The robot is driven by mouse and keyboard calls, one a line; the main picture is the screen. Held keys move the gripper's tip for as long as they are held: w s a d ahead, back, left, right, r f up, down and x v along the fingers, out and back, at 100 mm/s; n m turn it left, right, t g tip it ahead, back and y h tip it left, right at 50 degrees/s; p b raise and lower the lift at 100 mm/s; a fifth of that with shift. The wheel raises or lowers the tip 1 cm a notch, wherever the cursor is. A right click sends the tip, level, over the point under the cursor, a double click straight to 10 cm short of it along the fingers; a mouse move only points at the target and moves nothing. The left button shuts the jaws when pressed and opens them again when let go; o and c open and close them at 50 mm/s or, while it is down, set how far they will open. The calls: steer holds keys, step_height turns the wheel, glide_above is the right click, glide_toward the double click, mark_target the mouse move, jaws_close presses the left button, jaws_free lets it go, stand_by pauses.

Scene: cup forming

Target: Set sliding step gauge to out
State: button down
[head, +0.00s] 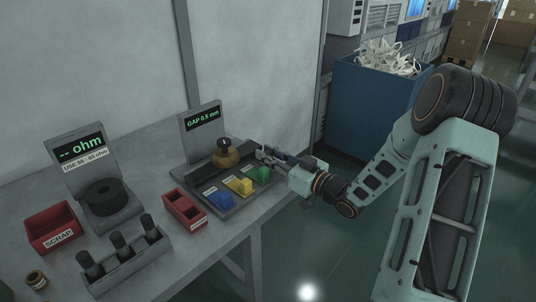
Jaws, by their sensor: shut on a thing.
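The gap fixture (187,151) stands on the bench, with an upright display (202,117) reading "GAP 0.5 mm". A round brass part with a dark knob (226,156) sits on it. Labelled blue (221,200), yellow (240,185) and green (262,175) blocks stand in a row in front. My gripper (264,154) reaches in from the right, just right of the brass part and behind the green block. It is shut on a small part there, apparently the sliding step gauge. The fingers hide most of this part, and its position cannot be told.
Left on the bench (217,232) are an "-- ohm" display (83,150), a black disc (104,196), a red SCRAP bin (53,229), a small red tray (184,209), a rack (130,264) of dark cylinders and a brass ring (37,278). A blue bin (367,105) stands behind my arm.

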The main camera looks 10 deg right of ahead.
steer(key=v, duration=0.5)
steer(key=shift+p, duration=0.35)
steer(key=c, duration=1.8)
jaws_free()
steer(key=shift+o, duration=0.2)
steer(key=shift+d, duration=0.1)
steer(key=v, duration=1.2)
